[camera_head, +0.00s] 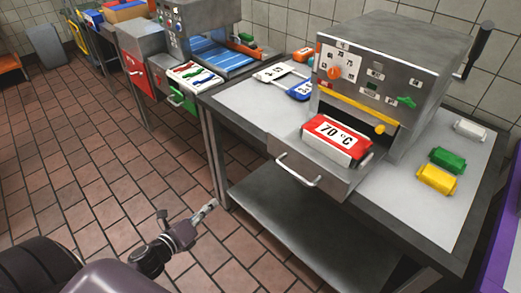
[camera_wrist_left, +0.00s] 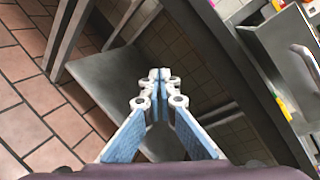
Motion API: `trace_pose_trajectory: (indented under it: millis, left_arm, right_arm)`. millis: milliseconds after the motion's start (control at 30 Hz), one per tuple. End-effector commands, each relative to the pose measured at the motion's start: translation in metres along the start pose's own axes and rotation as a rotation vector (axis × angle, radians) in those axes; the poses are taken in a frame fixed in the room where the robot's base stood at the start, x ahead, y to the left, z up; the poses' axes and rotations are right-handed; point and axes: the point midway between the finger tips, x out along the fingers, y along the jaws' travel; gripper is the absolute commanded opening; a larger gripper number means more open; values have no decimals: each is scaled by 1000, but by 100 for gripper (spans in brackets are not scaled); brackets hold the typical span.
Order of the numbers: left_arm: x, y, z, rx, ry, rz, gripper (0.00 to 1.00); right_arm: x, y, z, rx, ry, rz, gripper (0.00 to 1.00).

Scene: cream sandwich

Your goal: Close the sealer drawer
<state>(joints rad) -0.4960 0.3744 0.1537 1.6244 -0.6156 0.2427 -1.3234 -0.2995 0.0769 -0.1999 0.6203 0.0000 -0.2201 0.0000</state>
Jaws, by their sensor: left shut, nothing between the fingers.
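The sealer (camera_head: 385,75) is a grey metal machine on the steel table. Its drawer (camera_head: 318,179) is pulled out at the front, with a curved handle (camera_head: 297,170) on its face. A red and white block marked 70 °C (camera_head: 337,140) lies in the drawer. The drawer also shows at the right of the left wrist view (camera_wrist_left: 280,60). My left gripper (camera_head: 211,204) is shut and empty, low in front of the table and to the left of the drawer. Its fingertips (camera_wrist_left: 158,78) meet in the left wrist view. My right gripper is not in view.
The steel table (camera_head: 240,111) has a lower shelf (camera_head: 300,225). A white, a green and a yellow roll (camera_head: 437,179) lie right of the sealer. Several tags (camera_head: 300,90) lie on its left. The tiled floor (camera_head: 100,180) in front is clear.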

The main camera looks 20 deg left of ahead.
Motion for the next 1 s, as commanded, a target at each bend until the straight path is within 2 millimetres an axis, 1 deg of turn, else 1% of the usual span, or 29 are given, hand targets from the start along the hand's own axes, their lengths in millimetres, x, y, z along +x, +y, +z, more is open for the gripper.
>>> trace_pose_trajectory:
  millis: [33, 67, 100, 200, 300, 433, 567, 1000]
  left_arm:
    - [-1, -35, 22, 180, -18, -85, 0]
    - [-3, -54, 32, 281, -31, -128, 0]
    - [-6, -77, 44, 406, -48, -180, 0]
    - [-16, -124, 61, 653, -88, -279, 0]
    - [-23, -151, 68, 801, -118, -335, 0]
    - [-23, -165, 72, 867, -133, -359, 0]
    - [-11, -171, 73, 867, -135, -359, 0]
    - [63, -199, 72, 861, -135, -356, 0]
  right_arm:
    - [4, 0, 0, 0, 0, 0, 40]
    - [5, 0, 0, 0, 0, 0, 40]
    - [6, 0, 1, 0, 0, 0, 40]
    - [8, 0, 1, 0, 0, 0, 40]
    - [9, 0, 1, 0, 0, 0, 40]
    - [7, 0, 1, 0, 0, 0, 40]
    - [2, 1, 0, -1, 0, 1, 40]
    - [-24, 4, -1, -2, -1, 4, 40]
